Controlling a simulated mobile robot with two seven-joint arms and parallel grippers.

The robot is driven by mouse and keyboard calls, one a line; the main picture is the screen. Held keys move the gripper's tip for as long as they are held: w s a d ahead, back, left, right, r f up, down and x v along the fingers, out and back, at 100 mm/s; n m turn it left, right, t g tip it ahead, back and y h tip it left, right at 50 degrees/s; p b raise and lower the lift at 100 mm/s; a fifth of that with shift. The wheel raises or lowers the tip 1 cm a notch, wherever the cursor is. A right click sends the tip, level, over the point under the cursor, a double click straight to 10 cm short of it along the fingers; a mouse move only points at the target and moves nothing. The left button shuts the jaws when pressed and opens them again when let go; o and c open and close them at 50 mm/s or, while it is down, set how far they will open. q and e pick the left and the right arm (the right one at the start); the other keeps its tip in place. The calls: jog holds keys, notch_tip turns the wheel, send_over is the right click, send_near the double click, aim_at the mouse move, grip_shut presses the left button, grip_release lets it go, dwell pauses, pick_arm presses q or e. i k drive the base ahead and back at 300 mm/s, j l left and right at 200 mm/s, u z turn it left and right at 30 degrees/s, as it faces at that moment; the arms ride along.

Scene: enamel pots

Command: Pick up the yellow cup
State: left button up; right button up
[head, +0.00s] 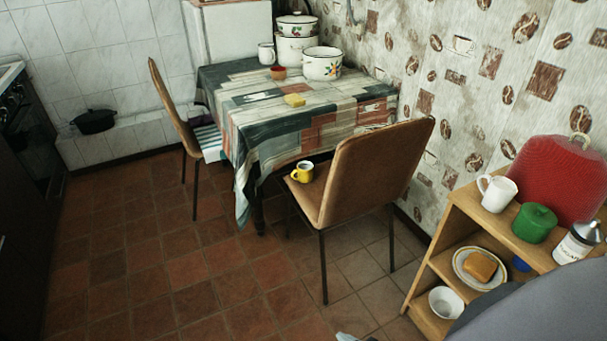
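The yellow cup (302,172) stands upright on the seat of the near brown chair (352,178), at the seat's left side by the table. Its handle points to the left, and its inside looks pale with something dark in it. Neither of my grippers can be made out in the head view. A large grey rounded shape at the bottom right is probably part of my own body.
A table (262,120) with a patterned cloth holds enamel pots (322,64), a white mug, a red bowl and a yellow sponge. A wooden shelf (447,240) with dishes stands at right. Another chair (172,108) is at left. The tiled floor is clear at left and centre.

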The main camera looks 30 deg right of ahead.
aim_at(305, 169)
jog(key=i+z, duration=0.15)
jog(key=z, duration=0.9)
jog(key=i+j+z, duration=0.15)
jog(key=i+z, duration=0.25)
jog(key=i+j+z, duration=0.45)
jog(key=i+j, duration=0.25)
jog(key=i+j+z, duration=0.1)
jog(key=i+j, duration=0.25)
jog(key=j, duration=0.15)
